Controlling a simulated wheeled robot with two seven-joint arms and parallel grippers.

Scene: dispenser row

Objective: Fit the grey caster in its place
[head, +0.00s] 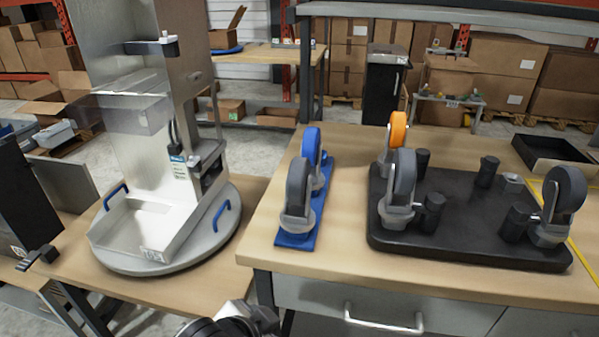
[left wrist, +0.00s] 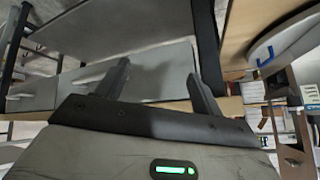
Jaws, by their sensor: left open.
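A grey caster (head: 298,188) stands on a narrow blue plate (head: 296,240), in front of a blue caster (head: 312,145). To the right is a black base (head: 470,240) with several dark pegs. A second grey caster (head: 403,180) stands at its front left, an orange caster (head: 398,131) behind that, and another grey caster (head: 565,190) at its right edge. In the left wrist view my left gripper (left wrist: 160,80) is open and empty, apart from every caster. A grey piece of my arm (head: 235,325) shows at the bottom of the head view. My right gripper is not in view.
A metal dispenser (head: 155,150) stands on a round grey turntable (head: 190,245) with blue handles on the left table. A black tray (head: 553,155) lies at the back right. Bare wood (head: 345,170) separates the blue plate and black base. A drawer handle (head: 383,320) protrudes below.

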